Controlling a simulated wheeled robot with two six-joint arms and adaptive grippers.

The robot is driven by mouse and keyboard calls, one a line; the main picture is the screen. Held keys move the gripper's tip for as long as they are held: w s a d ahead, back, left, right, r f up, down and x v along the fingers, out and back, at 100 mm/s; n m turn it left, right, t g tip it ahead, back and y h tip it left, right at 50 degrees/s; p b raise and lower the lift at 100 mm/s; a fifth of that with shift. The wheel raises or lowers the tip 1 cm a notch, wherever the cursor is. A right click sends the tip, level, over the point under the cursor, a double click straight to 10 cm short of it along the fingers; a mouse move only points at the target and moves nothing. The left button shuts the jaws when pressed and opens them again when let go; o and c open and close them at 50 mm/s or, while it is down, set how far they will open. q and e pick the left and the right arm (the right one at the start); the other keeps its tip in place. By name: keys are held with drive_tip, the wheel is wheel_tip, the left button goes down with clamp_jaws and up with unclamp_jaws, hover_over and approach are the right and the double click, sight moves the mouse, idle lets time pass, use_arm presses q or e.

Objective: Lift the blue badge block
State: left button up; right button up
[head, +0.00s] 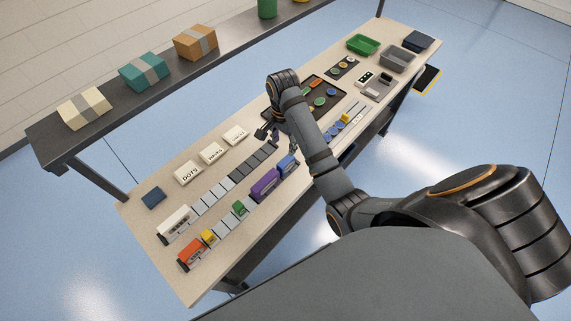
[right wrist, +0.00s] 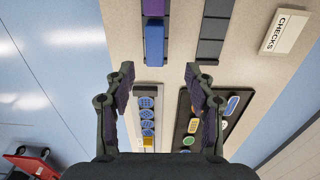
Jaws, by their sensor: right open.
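The blue badge block (head: 287,165) stands in the front row on the table, at the end of the row beside the purple block (head: 264,186). In the right wrist view the blue block (right wrist: 155,44) shows from above, ahead of the fingertips and between their lines, nearer the left finger. My right gripper (head: 269,138) is open and empty above the table, behind the blue block in the head view. In the right wrist view its fingers (right wrist: 160,73) are spread wide and apart from the block. My left gripper is in neither view.
A dark tray (right wrist: 184,110) of badges and a strip with round blue badges lie below the right gripper. DOTS, WAVES and CHECKS (right wrist: 284,30) signs stand behind dark slots (right wrist: 212,27). Green, yellow and orange blocks share the front row. A shelf with boxes runs behind.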

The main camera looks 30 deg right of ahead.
sight(285, 161)
wheel_tip(285, 161, down, 5)
drive_tip(key=b, duration=0.5)
drive_tip(key=shift+s+f, duration=0.1)
drive_tip(key=shift+f, duration=0.1)
drive_tip(key=f+b, duration=0.2)
drive_tip(key=f, duration=0.1)
drive_tip(key=f+b, duration=0.1)
drive_tip(key=b, duration=0.1)
drive_tip(key=shift+s+f, duration=0.4)
drive_tip(key=shift+f, duration=0.2)
drive_tip(key=shift+w+r, duration=0.1)
clamp_jaws()
